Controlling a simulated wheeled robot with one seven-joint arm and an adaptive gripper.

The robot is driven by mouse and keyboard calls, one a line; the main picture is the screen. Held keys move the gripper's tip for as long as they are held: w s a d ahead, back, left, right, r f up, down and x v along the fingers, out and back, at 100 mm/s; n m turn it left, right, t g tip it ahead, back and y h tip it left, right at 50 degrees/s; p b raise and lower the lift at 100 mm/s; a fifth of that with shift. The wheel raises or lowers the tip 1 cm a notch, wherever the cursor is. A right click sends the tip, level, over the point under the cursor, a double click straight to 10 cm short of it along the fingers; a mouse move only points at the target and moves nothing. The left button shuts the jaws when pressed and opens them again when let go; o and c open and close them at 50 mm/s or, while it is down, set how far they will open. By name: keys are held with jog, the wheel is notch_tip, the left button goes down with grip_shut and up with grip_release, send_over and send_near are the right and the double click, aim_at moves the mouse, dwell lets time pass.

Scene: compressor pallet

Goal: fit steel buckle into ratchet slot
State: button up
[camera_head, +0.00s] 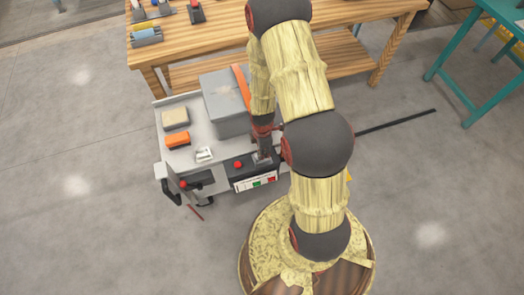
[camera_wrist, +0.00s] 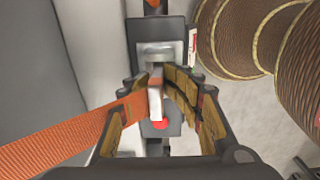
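The steel buckle (camera_wrist: 155,104) is a light metal piece on the end of an orange strap (camera_wrist: 55,138). In the wrist view it lies between the converging fingers of my gripper (camera_wrist: 157,82), which appears shut on it. The ratchet (camera_wrist: 142,36) is a dark block with a light metal plate around its slot. The buckle's far end is close to the slot's near edge; whether it is inside I cannot tell. In the head view my gripper (camera_head: 264,153) is low over the ratchet and hides the buckle.
A large grey box (camera_head: 222,103) stands beside the ratchet with the strap over it. A red button (camera_head: 238,165) is on the dark panel nearby. A tan block (camera_head: 175,118) and an orange block (camera_head: 177,139) lie left. A wooden workbench (camera_head: 225,32) stands behind.

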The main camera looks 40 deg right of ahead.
jog(key=shift+s+a, duration=0.1)
jog(key=shift+s, duration=0.2)
jog(key=r+p, duration=0.1)
jog(key=r, duration=0.3)
jog(key=r+p, duration=0.2)
jog(key=r, duration=0.3)
jog(key=r+p, duration=0.1)
jog(key=r, duration=0.3)
jog(key=shift+w+r, duration=0.25)
jog(key=shift+w, duration=0.05)
jog(key=a+r+m+t, duration=0.2)
jog(key=a+r+m, duration=0.15)
jog(key=r, duration=0.85)
jog(key=a+r+m+t, duration=0.1)
jog(key=a+r+m, duration=0.25)
jog(key=r, duration=0.75)
jog(key=s+a+r+m+t, duration=0.1)
jog(key=s+a+r+m, duration=0.1)
jog(key=s+r+m, duration=0.2)
jog(key=s+a+r+m+t, duration=0.1)
jog(key=s+a+r+m, duration=0.1)
jog(key=s+r, duration=0.6)
notch_tip(320, 180, up, 2)
jog(key=shift+s+a+r+m+t, duration=0.15)
jog(key=shift+a+r+m+t, duration=0.2)
jog(key=shift+m, duration=0.55)
jog(key=shift+f, duration=0.1)
